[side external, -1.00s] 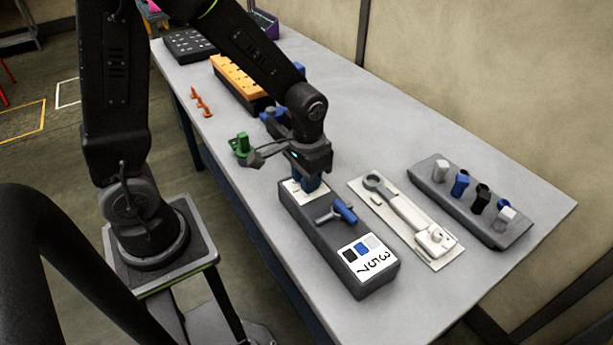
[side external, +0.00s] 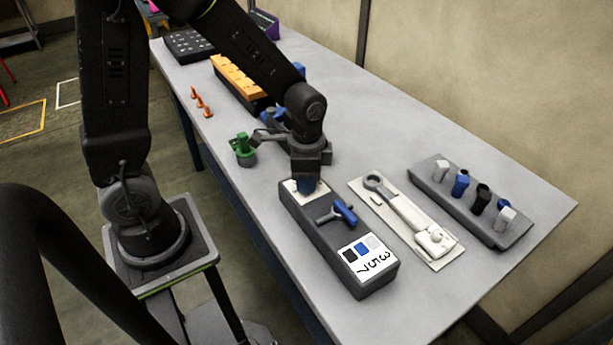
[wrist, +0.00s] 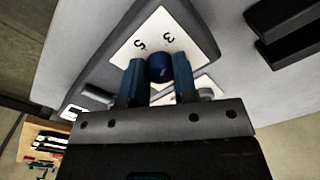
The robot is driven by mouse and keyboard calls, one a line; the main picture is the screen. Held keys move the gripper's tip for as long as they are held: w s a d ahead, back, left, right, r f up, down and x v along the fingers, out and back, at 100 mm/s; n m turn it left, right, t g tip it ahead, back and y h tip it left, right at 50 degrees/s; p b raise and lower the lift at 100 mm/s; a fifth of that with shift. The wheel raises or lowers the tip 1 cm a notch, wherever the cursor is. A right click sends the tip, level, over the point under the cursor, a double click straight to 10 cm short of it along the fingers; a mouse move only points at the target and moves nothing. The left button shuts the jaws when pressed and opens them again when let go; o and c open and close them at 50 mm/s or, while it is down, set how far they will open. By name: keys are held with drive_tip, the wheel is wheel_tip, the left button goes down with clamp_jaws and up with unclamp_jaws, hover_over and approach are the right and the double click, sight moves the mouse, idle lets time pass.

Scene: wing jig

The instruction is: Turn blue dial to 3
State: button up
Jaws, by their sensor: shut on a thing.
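The blue dial (wrist: 160,68) sits on a white plate (wrist: 180,25) marked with a 3 and a 5 in the wrist view. My gripper (wrist: 159,72) is shut on the dial, with one blue finger on each side of it. In the side external view my gripper (side external: 306,184) points down over the far end of the dark grey box (side external: 318,235), and the dial there is mostly hidden by the fingers. Which number the dial points to cannot be told.
A blue-handled T-shaped lever (side external: 343,212) and a white label (side external: 365,257) with 3, 5, 7 are on the same box. A green part (side external: 243,150) stands left of my gripper.

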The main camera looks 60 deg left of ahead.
idle(0.4)
drive_tip(key=o, duration=0.9)
drive_tip(key=shift+o, duration=0.2)
wheel_tip(320, 180, up, 14)
drive_tip(key=shift+d+f, duration=0.1)
drive_tip(key=s+r+n+t, duration=0.3)
drive_tip(key=s+n+t, duration=0.2)
drive_tip(key=s, duration=0.5)
drive_tip(key=shift+s+d+r+n, duration=0.25)
drive_tip(key=shift+d+r+n, duration=0.1)
drive_tip(key=shift+n, duration=0.45)
